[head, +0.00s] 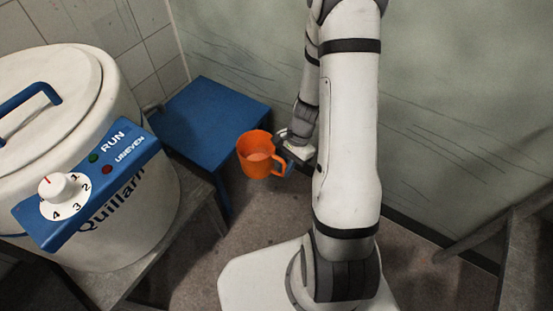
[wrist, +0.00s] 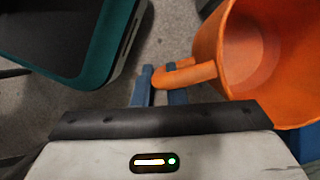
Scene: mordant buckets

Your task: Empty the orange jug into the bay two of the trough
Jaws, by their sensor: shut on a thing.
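The orange jug (head: 256,155) is in my gripper (head: 287,163), held in the air just in front of the blue stand's right edge. It is close to upright, and a pale pinkish content shows inside it in the head view. In the wrist view the jug (wrist: 250,65) fills the upper right, and the blue fingers of my gripper (wrist: 160,85) are shut on its handle. I cannot make out the trough or its bay two in either view.
A white drum marked Quillarn (head: 110,130), with a blue control panel (head: 85,190), stands on a grey bench at left. The blue stand (head: 205,115) has a bare top. A teal-edged dark object (wrist: 75,45) shows in the wrist view. A grey frame (head: 490,230) is at right.

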